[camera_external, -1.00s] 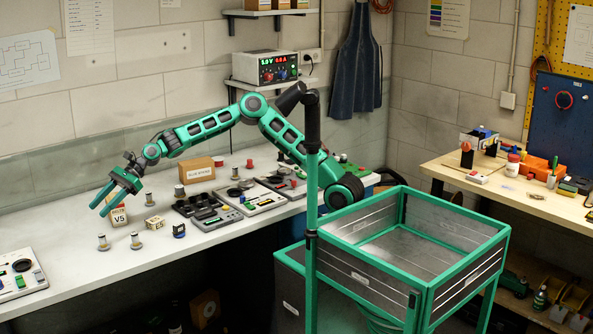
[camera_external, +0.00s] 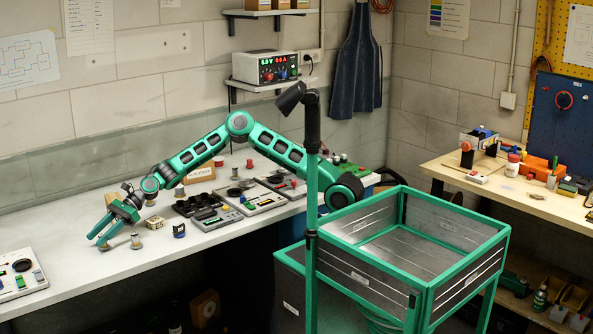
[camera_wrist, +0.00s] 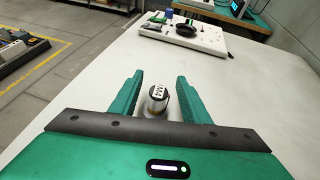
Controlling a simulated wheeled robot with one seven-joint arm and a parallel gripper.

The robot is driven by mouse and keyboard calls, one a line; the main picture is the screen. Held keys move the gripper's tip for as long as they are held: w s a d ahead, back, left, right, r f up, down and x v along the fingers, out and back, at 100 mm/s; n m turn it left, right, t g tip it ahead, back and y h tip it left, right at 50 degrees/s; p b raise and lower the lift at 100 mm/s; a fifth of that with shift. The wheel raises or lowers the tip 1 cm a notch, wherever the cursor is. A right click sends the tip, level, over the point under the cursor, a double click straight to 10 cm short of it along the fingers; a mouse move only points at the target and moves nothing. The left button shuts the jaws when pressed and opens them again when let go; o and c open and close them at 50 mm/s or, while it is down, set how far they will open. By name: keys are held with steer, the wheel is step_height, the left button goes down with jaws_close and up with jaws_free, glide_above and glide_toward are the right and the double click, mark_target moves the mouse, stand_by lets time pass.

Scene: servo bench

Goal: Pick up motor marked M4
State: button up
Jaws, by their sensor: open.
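My gripper (camera_external: 98,237) is open and low over the left part of the white bench. In the wrist view its two green fingers (camera_wrist: 160,77) stand apart with a small silver motor (camera_wrist: 157,101) between them. In the external view the fingers mostly hide this motor (camera_external: 104,247). A second small motor (camera_external: 136,241) stands just right of the gripper.
A cream block (camera_external: 154,222) and a dark blue piece (camera_external: 179,230) stand right of the gripper. Trays with parts (camera_external: 217,219) lie beyond them. A panel with a black dial (camera_external: 20,280) lies at the far left, with clear bench between.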

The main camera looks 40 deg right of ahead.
mark_target(96, 252)
step_height(96, 252, down, 2)
steer(key=shift+x, duration=1.45)
steer(key=shift+r, duration=0.2)
jaws_close()
